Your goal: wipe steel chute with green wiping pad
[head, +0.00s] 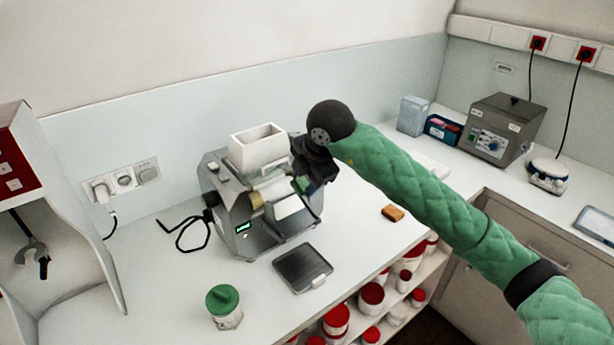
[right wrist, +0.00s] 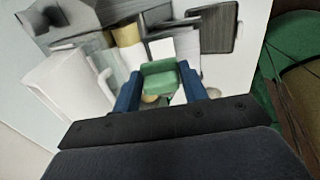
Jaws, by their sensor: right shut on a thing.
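The mill (head: 245,205) stands on the counter with a white hopper (head: 257,150) on top. Its steel chute (head: 287,208) is the pale sloping plate at the front right; it also shows in the right wrist view (right wrist: 162,48). My right gripper (head: 306,180) is at the mill's right side, by the upper end of the chute. It is shut on the green wiping pad (head: 302,185), which sits between the blue fingers in the right wrist view (right wrist: 158,80). Whether the pad touches the chute I cannot tell. My left gripper is not in view.
A dark tray (head: 302,268) lies in front of the mill, and a green-lidded jar (head: 224,306) stands at the front left. An orange block (head: 393,213) lies to the right. A grey device (head: 502,130) stands at the back right. The counter's front left is mostly clear.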

